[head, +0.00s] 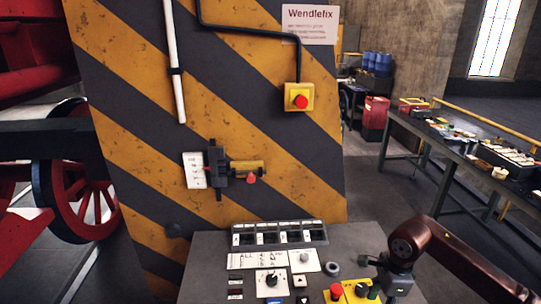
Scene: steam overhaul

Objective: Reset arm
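My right arm comes in from the right edge, reddish brown, and ends in a grey gripper (374,275) over the right side of a grey control desk (205,267). The gripper is small and seen from above and behind, so I cannot tell whether its fingers are open or shut, or whether they touch the desk. Close to its left is a yellow panel (352,296) with a red button (337,290) and a dark knob (362,289). My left arm and gripper are not in view.
A yellow-and-black striped panel (130,60) stands behind the desk. It carries a yellow box with a red button (302,101) and a latch-like fitting (217,170) with a red knob. A red spoked wheel (82,200) is at left. A workbench (450,148) with parts stands at right.

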